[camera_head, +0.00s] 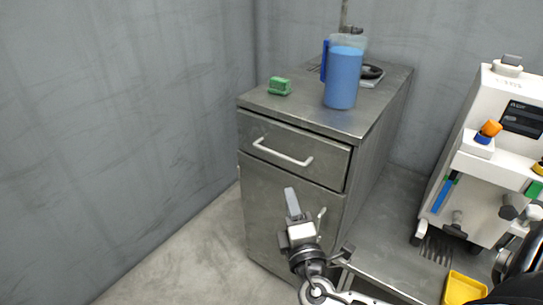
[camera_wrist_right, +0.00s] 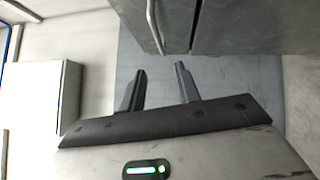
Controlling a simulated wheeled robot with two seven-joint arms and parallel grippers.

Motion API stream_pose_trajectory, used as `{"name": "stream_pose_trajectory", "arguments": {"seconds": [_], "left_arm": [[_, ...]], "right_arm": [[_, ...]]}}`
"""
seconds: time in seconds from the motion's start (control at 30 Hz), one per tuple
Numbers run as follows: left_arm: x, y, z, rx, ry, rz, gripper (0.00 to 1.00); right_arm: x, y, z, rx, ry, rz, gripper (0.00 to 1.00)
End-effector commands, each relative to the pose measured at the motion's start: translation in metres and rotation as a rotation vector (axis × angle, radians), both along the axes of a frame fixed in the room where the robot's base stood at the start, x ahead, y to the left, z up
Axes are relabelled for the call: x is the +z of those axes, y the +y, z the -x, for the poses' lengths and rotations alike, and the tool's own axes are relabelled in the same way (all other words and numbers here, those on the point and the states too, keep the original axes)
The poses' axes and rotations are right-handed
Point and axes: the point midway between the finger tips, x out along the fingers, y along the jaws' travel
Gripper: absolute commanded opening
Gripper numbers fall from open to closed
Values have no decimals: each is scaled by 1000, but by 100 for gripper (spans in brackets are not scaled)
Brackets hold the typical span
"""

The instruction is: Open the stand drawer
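The metal stand (camera_head: 300,230) stands against the wall. Its drawer (camera_head: 325,165) is at the top and looks shut, with a pale bar handle (camera_head: 282,152) across its front. Below is a door with a small upright handle (camera_head: 321,220). My right gripper (camera_head: 292,203) is in front of the door, lower than the drawer handle and apart from it. In the right wrist view its two fingers (camera_wrist_right: 160,72) are spread with nothing between them. A metal handle (camera_wrist_right: 154,25) shows beyond the fingertips there; I cannot tell which one. My left gripper is not in view.
On the stand top (camera_head: 300,103) are a blue pitcher (camera_head: 342,78), a green block (camera_head: 279,86) and a dark item on a scale-like plate (camera_head: 371,74). A white machine (camera_head: 480,190) and yellow tray (camera_head: 463,289) are at right. Floor to the left (camera_head: 190,255) is clear.

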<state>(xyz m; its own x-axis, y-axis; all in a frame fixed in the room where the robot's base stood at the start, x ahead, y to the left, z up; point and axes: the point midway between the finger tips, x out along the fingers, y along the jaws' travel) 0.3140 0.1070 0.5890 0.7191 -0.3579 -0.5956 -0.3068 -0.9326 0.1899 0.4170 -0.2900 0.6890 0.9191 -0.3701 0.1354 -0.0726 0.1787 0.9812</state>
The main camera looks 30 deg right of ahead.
Motion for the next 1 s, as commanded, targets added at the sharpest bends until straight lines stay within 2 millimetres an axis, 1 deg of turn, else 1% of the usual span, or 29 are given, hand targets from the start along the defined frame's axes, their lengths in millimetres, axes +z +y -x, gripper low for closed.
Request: {"name": "stream_pose_trajectory", "arguments": {"seconds": [0.17, 0.5, 0.7, 0.8, 1.0], "left_arm": [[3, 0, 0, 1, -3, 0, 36], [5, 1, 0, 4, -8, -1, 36], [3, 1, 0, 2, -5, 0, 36], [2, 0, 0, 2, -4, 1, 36], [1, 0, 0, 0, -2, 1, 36]], "right_arm": [[6, -9, -23, 1, -6, 7, 33], [16, -37, -91, -2, -5, 5, 33], [21, -50, -124, -1, -5, 3, 33], [21, -54, -134, -1, -3, 2, 33], [22, -58, -143, 0, -1, 1, 33]]}}
